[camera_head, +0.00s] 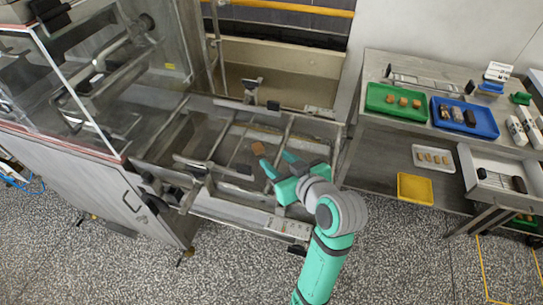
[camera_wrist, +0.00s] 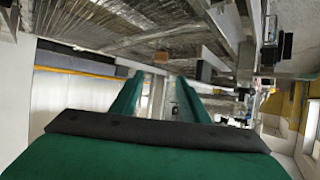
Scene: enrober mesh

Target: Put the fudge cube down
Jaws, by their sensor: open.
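The fudge cube (camera_head: 258,148) is a small brown block on the mesh bed (camera_head: 232,137) of the enrober, in the middle of the head view. My gripper (camera_head: 275,160) has green fingers and is open, reaching in over the bed from the right. The cube shows just past the tip of the left finger and does not appear to be between the fingers. In the wrist view my two fingers (camera_wrist: 158,92) stand apart with nothing held. A small brown block (camera_wrist: 161,57) shows beyond them, probably the cube. Whether a finger touches the cube, I cannot tell.
Metal rails and bars (camera_head: 212,165) frame the mesh. A clear-walled machine housing (camera_head: 85,75) stands at left.

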